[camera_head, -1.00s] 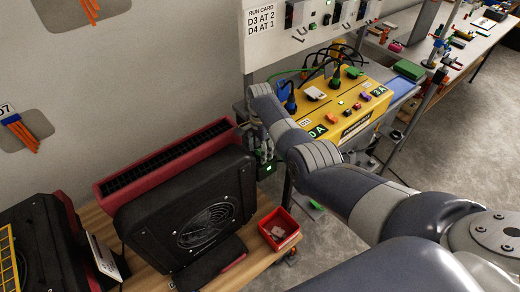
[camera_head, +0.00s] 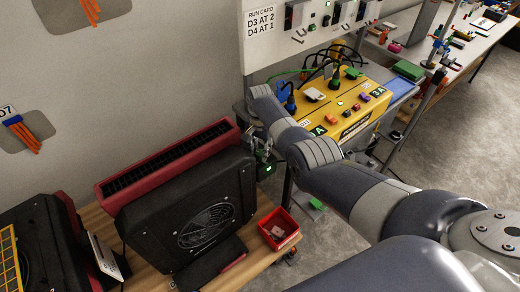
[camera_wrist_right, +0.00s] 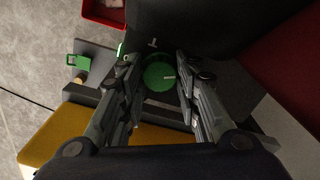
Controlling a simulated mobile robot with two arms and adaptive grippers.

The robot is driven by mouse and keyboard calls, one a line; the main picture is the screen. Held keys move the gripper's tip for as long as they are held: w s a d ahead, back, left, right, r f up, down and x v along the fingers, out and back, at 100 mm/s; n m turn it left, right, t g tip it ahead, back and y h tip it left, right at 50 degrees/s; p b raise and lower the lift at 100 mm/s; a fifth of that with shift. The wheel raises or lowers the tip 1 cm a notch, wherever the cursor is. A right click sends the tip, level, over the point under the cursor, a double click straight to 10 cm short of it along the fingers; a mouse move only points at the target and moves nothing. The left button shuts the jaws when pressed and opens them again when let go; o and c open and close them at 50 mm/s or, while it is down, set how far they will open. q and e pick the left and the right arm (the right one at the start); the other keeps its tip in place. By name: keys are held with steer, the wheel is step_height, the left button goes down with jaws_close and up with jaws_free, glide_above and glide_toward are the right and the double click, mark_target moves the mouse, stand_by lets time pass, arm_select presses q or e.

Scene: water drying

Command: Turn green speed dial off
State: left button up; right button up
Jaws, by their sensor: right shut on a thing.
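The green speed dial (camera_wrist_right: 157,73) is a round green knob with a short white mark, which lies toward the right of its face in the right wrist view. It sits on a dark panel below a white tick. My right gripper (camera_wrist_right: 160,76) has one finger on each side of the dial and is shut on it. My left gripper is not in view.
A black fan unit (camera_head: 150,215) with a red-framed vent (camera_head: 165,160) stands on the wooden bench. A red bin (camera_head: 279,243) sits at the bench edge. A yellow power box (camera_head: 370,103) with plugs and cables is behind my arm. Grey floor (camera_head: 460,165) is clear at right.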

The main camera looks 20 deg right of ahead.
mark_target(260, 153)
steer(key=o, duration=1.1)
steer(key=shift+c, duration=0.2)
step_height(260, 153, up, 12)
